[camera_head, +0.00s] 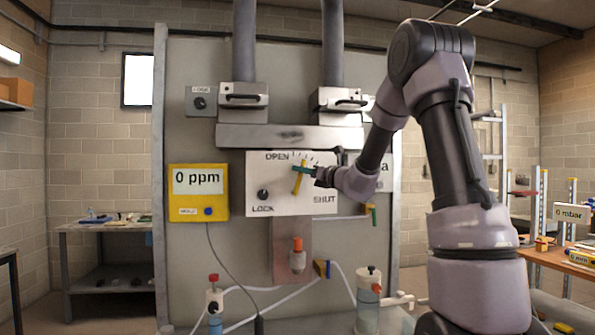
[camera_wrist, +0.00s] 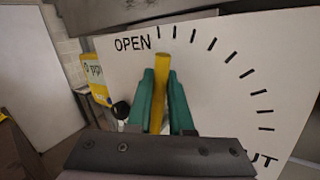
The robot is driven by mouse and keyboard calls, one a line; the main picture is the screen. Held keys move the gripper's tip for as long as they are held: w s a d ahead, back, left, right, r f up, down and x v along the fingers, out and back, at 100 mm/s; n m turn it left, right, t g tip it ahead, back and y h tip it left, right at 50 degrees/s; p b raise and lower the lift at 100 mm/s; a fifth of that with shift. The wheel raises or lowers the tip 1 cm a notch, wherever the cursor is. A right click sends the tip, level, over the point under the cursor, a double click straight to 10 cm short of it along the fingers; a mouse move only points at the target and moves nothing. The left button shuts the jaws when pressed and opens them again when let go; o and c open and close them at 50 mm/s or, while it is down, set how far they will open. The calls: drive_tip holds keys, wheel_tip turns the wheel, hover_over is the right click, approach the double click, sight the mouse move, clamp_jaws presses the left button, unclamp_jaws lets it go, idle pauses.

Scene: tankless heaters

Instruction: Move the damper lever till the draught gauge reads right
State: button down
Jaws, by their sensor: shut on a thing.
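The damper lever is a yellow bar (camera_head: 300,182) on a white dial plate (camera_head: 326,180) marked OPEN, SHUT and LOCK. My gripper (camera_head: 299,171) reaches it from the right. In the wrist view, the teal fingers of my gripper (camera_wrist: 161,98) are shut on the lever (camera_wrist: 161,68), one on each side. The lever tip points near the first tick beside OPEN. A black lock knob (camera_head: 262,194) is at the plate's lower left. A white display (camera_head: 385,170), perhaps the draught gauge, is mostly hidden behind my arm; only an "a" shows, and its number is hidden.
A yellow meter reading 0 ppm (camera_head: 199,192) hangs left of the plate. Two grey flue pipes (camera_head: 244,40) rise above. Valves and white hoses (camera_head: 270,296) lie below. A bench (camera_head: 105,226) stands left, and a table with a 0 mbar device (camera_head: 571,213) stands right.

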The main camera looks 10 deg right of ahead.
drive_tip(key=d+f+m+t+h, duration=0.2)
drive_tip(key=d+m+t, duration=0.3)
drive_tip(key=m, duration=0.6)
drive_tip(key=shift+f+t+h, duration=0.4)
drive_tip(key=shift+f+t, duration=0.2)
drive_tip(key=shift+f, duration=0.3)
drive_tip(key=shift+m, duration=0.3)
drive_tip(key=c, duration=1.1)
unclamp_jaws()
drive_tip(key=shift+s, duration=0.1)
